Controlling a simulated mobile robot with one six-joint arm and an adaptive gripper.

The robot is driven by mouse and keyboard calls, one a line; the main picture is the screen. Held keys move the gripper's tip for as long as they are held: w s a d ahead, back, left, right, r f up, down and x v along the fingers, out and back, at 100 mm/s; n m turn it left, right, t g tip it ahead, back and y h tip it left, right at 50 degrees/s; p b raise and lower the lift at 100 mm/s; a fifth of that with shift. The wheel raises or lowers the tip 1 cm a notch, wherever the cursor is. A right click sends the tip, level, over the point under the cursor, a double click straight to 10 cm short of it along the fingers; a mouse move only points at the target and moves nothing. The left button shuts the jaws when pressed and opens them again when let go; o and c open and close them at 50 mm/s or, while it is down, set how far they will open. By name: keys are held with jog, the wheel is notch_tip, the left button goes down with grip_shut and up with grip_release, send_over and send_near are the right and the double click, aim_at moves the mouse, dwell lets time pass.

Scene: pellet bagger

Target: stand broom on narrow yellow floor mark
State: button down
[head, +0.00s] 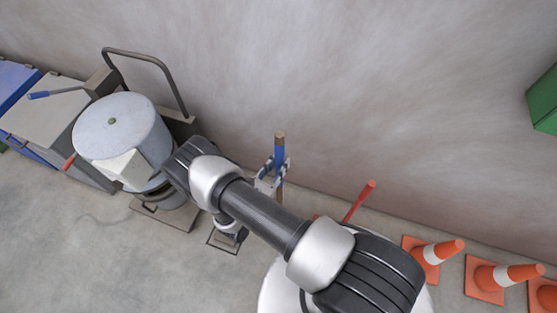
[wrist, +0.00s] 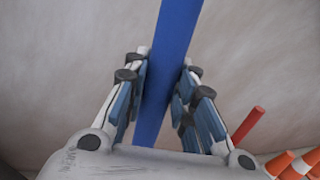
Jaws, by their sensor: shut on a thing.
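The broom's upright handle (head: 280,150) shows near the wall in the head view, with a brown top end and a blue band. In the wrist view the blue handle (wrist: 174,40) runs between the fingers, slightly slanted. My gripper (head: 272,178) is shut on this blue part, with one finger on each side, also seen in the wrist view (wrist: 163,85). The broom's lower end and head are hidden behind my arm. I cannot make out a yellow floor mark; a thin dark rectangular outline (head: 212,243) shows on the floor left of my arm.
A pale drum (head: 117,125) stands at left on a trolley with a curved handle (head: 150,57). A grey cabinet (head: 42,105) is farther left. A red stick (head: 360,200) and several orange cones (head: 440,251) stand at right. The wall (head: 360,80) is close behind. Front-left floor is clear.

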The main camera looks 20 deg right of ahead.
notch_tip(320, 180, down, 7)
jog(key=b, duration=0.4)
jog(key=shift+r+b, duration=0.2)
jog(key=shift+b, duration=0.1)
jog(key=shift+f+b, duration=0.55)
jog(key=shift+f, duration=0.05)
dwell(0.5)
jog(key=c, duration=1.2)
grip_release()
jog(key=shift+c, duration=0.2)
jog(key=shift+o, duration=0.4)
jog(key=o, duration=1.2)
jog(key=shift+c, duration=0.2)
jog(key=b+v, duration=0.3)
jog(key=v, duration=1.3)
